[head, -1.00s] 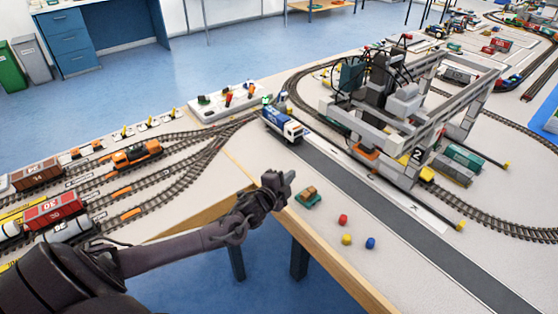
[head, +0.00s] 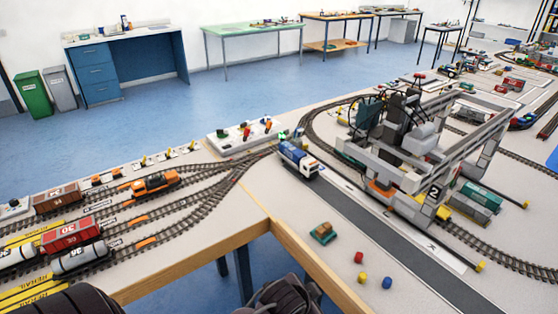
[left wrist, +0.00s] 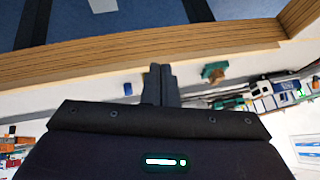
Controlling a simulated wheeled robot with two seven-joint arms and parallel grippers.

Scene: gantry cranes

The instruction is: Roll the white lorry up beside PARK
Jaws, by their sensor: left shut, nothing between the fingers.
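The white lorry (head: 311,167) has a white cab and carries a blue container. It stands on the grey road (head: 370,228) at its far end, cab facing the near right. I cannot make out the word PARK; small lettering marks the white strip (head: 455,262) along the road's right side. My left gripper (left wrist: 161,78) shows in the left wrist view, fingers shut and empty, over the table edge and apart from the lorry. In the head view only dark parts of my arm show at the bottom. My right gripper is not in view.
The gantry crane (head: 437,190) stands over the track right of the road. A green pallet (head: 324,234) with an orange load and red, yellow and blue pieces (head: 387,283) lie left of the road. Wagons stand on the left tracks. The road ahead of the lorry looks clear.

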